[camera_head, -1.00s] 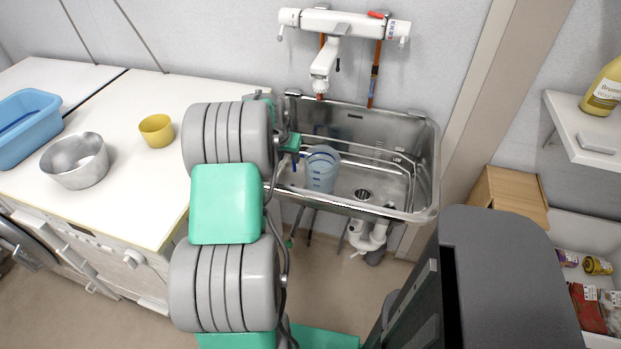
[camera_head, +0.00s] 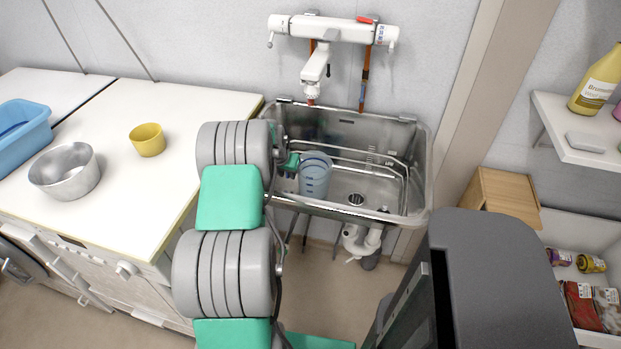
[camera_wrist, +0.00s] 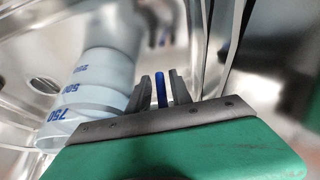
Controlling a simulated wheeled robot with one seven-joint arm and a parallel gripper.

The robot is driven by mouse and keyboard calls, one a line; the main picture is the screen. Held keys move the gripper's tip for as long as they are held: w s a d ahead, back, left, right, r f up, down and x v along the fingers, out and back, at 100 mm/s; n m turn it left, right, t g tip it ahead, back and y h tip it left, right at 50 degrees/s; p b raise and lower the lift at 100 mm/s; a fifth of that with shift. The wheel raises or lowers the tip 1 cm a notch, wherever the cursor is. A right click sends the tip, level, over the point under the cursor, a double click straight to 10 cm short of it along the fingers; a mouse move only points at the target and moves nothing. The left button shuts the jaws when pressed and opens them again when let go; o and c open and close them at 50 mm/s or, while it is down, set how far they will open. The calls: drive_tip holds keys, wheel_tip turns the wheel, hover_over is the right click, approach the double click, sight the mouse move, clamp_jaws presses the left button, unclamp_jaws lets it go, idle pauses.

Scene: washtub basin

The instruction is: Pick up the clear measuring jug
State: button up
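The clear measuring jug (camera_head: 315,178) is pale blue and stands in the steel sink basin, towards its left side. In the wrist view the jug (camera_wrist: 100,85) shows blue marks, with 750 nearest me. My gripper (camera_head: 291,163) is at the jug's left side, inside the basin's left edge. In the wrist view my gripper (camera_wrist: 161,88) has its fingers apart, with a narrow blue strip between them that looks like the jug's handle. Gaps show on both sides of the strip. The jug's join to the strip is hidden.
The steel sink (camera_head: 412,190) surrounds the jug, with free room to its right. A white tap (camera_head: 312,75) hangs above. The white counter (camera_head: 185,105) at left holds a yellow cup (camera_head: 147,140), a metal pot (camera_head: 65,172) and a blue tub (camera_head: 22,132).

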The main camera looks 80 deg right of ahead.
clamp_jaws()
idle(1.0)
